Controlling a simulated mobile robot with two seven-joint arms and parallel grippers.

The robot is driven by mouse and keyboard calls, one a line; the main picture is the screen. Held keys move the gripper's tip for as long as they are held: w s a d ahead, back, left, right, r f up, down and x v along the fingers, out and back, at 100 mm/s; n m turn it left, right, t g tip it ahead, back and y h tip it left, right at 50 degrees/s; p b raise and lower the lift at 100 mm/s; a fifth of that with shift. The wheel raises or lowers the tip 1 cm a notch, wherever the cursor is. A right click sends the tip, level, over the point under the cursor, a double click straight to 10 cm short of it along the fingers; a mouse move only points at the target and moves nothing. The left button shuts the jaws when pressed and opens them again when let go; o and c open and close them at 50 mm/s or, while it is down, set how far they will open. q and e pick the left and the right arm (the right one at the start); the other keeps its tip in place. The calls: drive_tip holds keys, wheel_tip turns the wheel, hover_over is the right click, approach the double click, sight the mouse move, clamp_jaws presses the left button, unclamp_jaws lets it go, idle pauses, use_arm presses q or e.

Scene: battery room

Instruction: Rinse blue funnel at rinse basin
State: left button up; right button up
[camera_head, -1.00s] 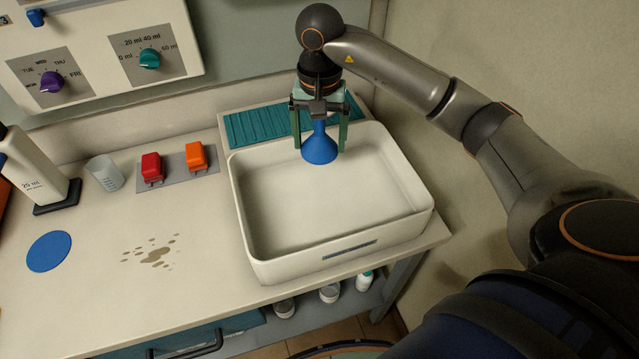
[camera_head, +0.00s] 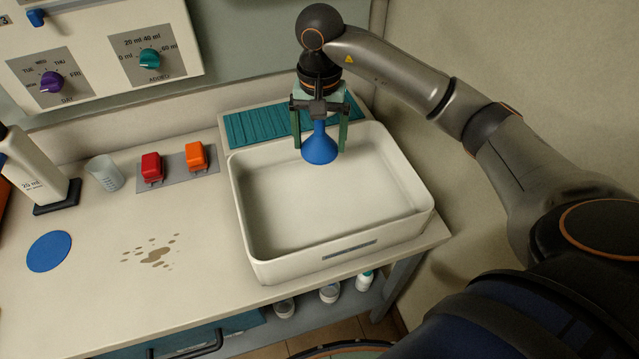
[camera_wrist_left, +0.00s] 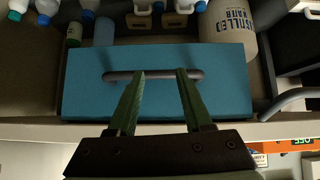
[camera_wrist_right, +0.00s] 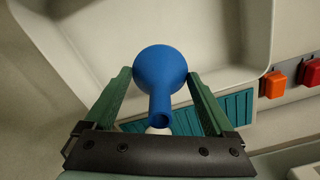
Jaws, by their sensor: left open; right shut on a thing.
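The blue funnel (camera_head: 320,149) hangs wide end down at the far side of the white rinse basin (camera_head: 340,256), just inside its back wall as seen from the head. I cannot tell whether it touches the basin. My right gripper (camera_head: 321,148) is shut on the funnel from above, a finger on each side. In the right wrist view the funnel (camera_wrist_right: 161,75) sits between the fingertips (camera_wrist_right: 159,74), narrow spout toward the palm. My left gripper (camera_wrist_left: 160,74) is open and empty in front of the handle (camera_wrist_left: 153,76) of a blue drawer or box; it is outside the head view.
A teal ribbed mat (camera_head: 262,128) lies behind the basin. A red switch (camera_head: 152,168) and an orange switch (camera_head: 196,156) are left of it. A clear beaker (camera_head: 105,173), blue disc (camera_head: 49,251) and brown stain (camera_head: 156,254) are on the counter. A wall stands right.

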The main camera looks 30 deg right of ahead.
sight(320, 134)
idle(0.4)
drive_tip(key=shift+r, duration=2.05)
